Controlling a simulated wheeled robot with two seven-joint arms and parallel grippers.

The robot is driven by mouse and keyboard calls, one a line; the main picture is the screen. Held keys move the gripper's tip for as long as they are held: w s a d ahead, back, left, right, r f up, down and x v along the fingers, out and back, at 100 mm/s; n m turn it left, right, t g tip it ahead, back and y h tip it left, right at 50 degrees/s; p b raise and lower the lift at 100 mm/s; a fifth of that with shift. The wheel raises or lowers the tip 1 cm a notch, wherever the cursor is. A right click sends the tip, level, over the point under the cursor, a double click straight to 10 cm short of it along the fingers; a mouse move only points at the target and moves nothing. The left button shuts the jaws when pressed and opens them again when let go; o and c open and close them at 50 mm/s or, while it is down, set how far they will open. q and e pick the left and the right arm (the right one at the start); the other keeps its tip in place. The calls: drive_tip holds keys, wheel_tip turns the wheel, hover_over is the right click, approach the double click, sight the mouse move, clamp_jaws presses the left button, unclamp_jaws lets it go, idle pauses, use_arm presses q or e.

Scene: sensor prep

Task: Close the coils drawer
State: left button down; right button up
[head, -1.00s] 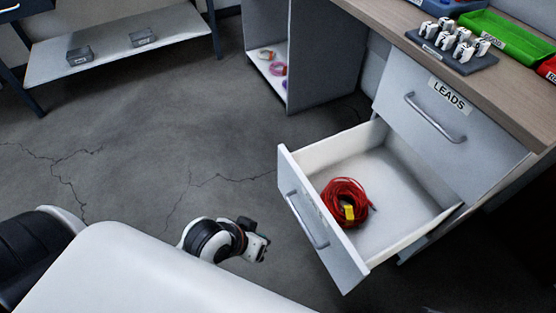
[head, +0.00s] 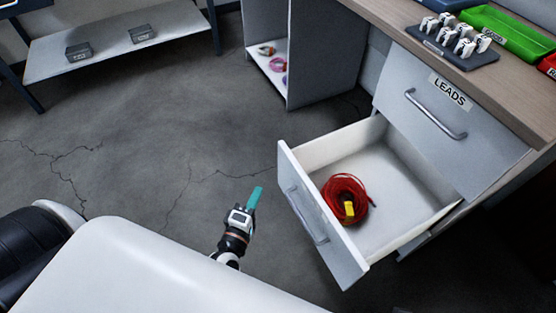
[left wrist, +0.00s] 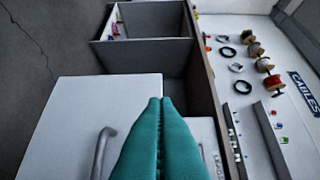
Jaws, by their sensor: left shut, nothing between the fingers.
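The open drawer (head: 322,240) is the lower one of the desk unit, pulled well out, with a white inside and a bar handle (head: 306,216) on its grey front. A red cable coil (head: 345,195) with a yellow tag lies in it. No label shows on its front. My left gripper (head: 256,194) is shut and empty, its teal fingers just left of the drawer front and apart from it. In the left wrist view the shut fingers (left wrist: 160,101) point ahead, with a pale drawer front and handle (left wrist: 102,152) beside and partly behind them. My right gripper is not in view.
The closed LEADS drawer (head: 440,95) is above the open one. The wooden desktop (head: 510,90) holds a green tray (head: 508,35) and a dark rack (head: 452,52). A grey cabinet (head: 330,60) stands behind. The floor (head: 150,150) left of the drawer is clear.

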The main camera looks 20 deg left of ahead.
use_arm(q)
approach(283, 150)
drive_tip(key=w+a, duration=0.3)
drive_tip(key=w+d, duration=0.1)
drive_tip(key=w+d+b, duration=0.1)
drive_tip(key=w, duration=0.1)
drive_tip(key=shift+d+f+n+y, duration=0.2)
drive_tip(key=shift+n+y, duration=0.1)
drive_tip(key=shift+n, duration=0.1)
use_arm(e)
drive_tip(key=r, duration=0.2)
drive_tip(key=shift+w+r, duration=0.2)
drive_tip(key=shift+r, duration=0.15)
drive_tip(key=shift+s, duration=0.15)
